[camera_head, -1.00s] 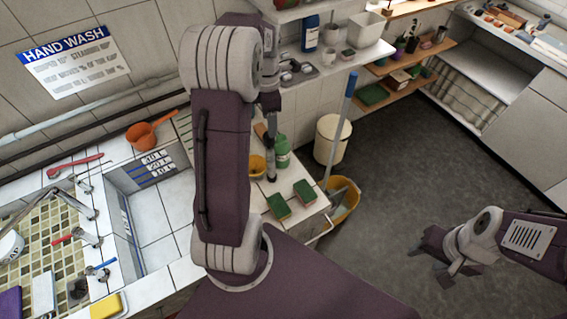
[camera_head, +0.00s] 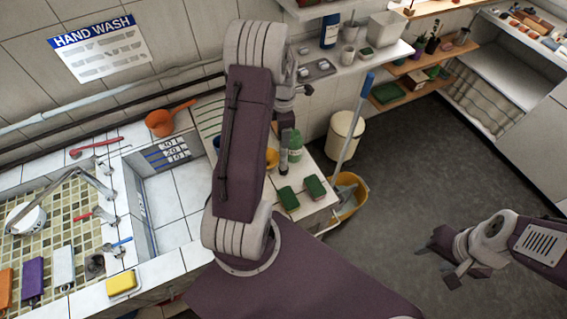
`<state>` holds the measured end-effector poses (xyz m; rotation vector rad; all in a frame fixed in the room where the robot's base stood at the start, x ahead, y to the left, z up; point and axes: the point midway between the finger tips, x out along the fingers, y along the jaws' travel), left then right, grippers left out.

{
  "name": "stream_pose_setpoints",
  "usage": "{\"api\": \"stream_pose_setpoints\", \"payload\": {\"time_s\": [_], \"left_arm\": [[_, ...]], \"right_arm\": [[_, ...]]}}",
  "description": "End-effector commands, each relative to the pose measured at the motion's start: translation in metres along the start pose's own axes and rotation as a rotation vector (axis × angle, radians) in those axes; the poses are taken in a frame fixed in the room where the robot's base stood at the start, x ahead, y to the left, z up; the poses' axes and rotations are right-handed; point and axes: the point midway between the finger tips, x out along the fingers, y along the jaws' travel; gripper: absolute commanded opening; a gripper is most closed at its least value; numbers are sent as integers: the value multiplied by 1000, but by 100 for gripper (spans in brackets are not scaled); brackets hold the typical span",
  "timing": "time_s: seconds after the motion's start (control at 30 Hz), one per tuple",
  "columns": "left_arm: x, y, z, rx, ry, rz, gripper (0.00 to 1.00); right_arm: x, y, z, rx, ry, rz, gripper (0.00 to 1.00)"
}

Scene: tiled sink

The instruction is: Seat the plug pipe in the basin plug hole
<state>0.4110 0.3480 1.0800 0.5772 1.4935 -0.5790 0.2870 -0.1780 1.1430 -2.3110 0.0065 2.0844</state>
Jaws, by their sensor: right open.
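The tiled basin (camera_head: 178,200) with a litre scale on its wall lies left of my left arm. A dark round fitting (camera_head: 95,266) shows left of it, at the edge of the mosaic area; I cannot tell whether it is the plug hole. An upright grey cylinder (camera_head: 284,152) stands by the green bottle, below my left wrist; it may be the plug pipe. My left gripper (camera_head: 286,122) is mostly hidden behind my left arm, and its jaws do not show clearly. My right gripper (camera_head: 446,262) is open and empty over the floor at the right.
Two green sponges (camera_head: 302,193), a green bottle (camera_head: 295,146) and a yellow cup (camera_head: 271,158) share the counter end. An orange dipper (camera_head: 162,122) lies behind the basin. A yellow mop bucket (camera_head: 350,200) and a bin (camera_head: 345,136) stand on the floor. The floor at right is clear.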

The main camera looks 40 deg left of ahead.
Motion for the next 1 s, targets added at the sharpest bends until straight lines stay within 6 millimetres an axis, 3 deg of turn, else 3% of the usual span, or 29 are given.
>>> {"api": "stream_pose_setpoints", "payload": {"time_s": [0.17,0.37,1.0], "left_arm": [[0,0,0,0,0,1,57],[0,0,0,0,0,1,1],[0,0,0,0,-1,2,0]], "right_arm": [[1,0,0,0,0,0,49],[1,0,0,0,0,0,49],[0,0,0,0,0,0,49]]}}
